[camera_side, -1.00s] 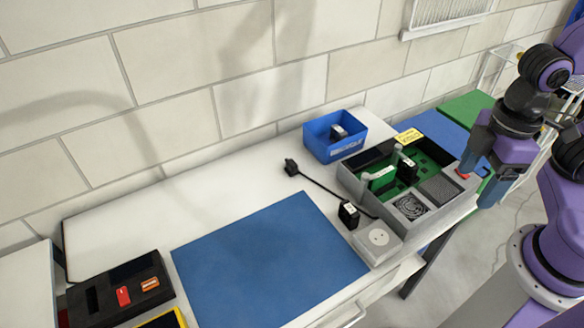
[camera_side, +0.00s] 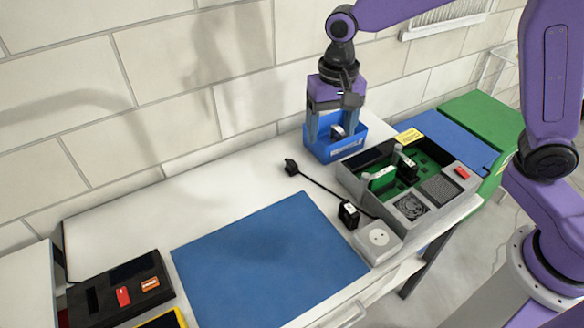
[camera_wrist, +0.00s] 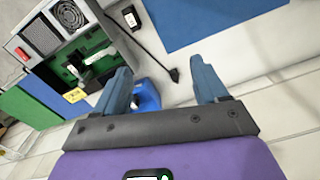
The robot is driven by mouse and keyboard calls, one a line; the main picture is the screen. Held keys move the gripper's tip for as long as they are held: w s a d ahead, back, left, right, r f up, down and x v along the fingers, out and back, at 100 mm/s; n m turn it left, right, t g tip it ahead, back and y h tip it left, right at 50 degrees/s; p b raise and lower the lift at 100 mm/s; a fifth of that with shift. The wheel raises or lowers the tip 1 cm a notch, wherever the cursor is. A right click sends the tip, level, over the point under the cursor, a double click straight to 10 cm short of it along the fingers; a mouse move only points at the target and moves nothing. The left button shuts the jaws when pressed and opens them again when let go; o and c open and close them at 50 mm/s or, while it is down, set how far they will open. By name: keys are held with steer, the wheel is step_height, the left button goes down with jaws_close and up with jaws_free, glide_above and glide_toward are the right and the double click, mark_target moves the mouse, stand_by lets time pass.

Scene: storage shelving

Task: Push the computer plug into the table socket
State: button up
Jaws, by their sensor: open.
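The black computer plug (camera_side: 291,166) lies on the white table at the end of a thin black cable (camera_side: 322,188) that runs to the grey computer case (camera_side: 352,188). It also shows in the wrist view (camera_wrist: 174,75), between my fingers in the picture. The pale table socket (camera_side: 378,238), with a round face, sits by the case's near corner. My gripper (camera_side: 332,132) is open, pointing down over the blue bin (camera_side: 334,153), right of and behind the plug. Its fingers also show in the wrist view (camera_wrist: 161,66), apart, with nothing held.
A small black block with a white label (camera_side: 349,214) stands beside the socket. A blue mat (camera_side: 265,255) covers the table's middle. A dark tray (camera_side: 118,290) with red and orange pieces is front left. A brick wall (camera_side: 170,120) is close behind. The back-left table is clear.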

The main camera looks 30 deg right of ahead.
steer(key=w+f+m, duration=0.5)
steer(key=w+m, duration=0.3)
steer(key=w, duration=0.5)
steer(key=m, duration=0.7)
glide_above(292, 162)
step_height(292, 162, down, 6)
steer(key=shift+s, duration=0.15)
steer(key=shift+d, duration=0.1)
step_height(292, 162, down, 12)
steer(key=shift+f, duration=0.15)
steer(key=shift+f, duration=2.6)
steer(key=shift+c, duration=0.3)
